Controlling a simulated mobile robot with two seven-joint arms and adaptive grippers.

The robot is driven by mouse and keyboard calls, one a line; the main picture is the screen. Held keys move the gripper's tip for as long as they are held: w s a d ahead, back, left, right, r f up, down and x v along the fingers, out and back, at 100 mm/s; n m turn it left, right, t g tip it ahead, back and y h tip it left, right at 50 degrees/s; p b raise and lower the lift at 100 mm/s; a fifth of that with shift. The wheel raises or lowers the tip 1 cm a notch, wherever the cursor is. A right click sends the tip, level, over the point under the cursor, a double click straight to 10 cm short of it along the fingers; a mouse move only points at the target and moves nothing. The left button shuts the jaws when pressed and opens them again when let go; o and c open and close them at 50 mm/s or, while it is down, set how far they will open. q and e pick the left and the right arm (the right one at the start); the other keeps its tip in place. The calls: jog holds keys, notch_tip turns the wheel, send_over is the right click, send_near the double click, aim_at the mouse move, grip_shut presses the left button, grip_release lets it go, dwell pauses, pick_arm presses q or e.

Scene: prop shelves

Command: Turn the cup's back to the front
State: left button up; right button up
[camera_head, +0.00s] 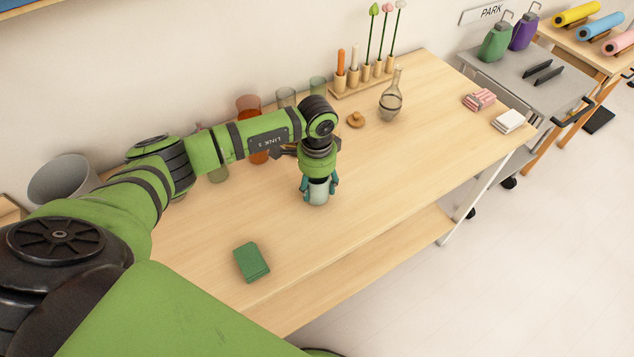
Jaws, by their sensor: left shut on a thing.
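My left arm comes in from the left over the wooden table (400,165). My left gripper (319,190) points down near the middle of the table. It is shut on a pale grey-green cup (318,192), with a teal finger on each side of it. The cup looks upright and at or very near the table top; I cannot tell whether it touches. The gripper hides the cup's upper part, and no mark that tells its back from its front shows. My right gripper is not in view.
A green box (252,262) lies nearer the front edge. Behind my arm stand an orange glass (249,105) and several clear glasses. A flask (391,98), a wooden knob (356,119) and a candle rack (362,80) stand at the back. The table right of the cup is clear.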

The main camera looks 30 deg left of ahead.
pick_arm(q)
jog(key=shift+f, duration=0.15)
jog(key=o, duration=1.4)
jog(key=shift+c, duration=0.2)
notch_tip(320, 180, up, 12)
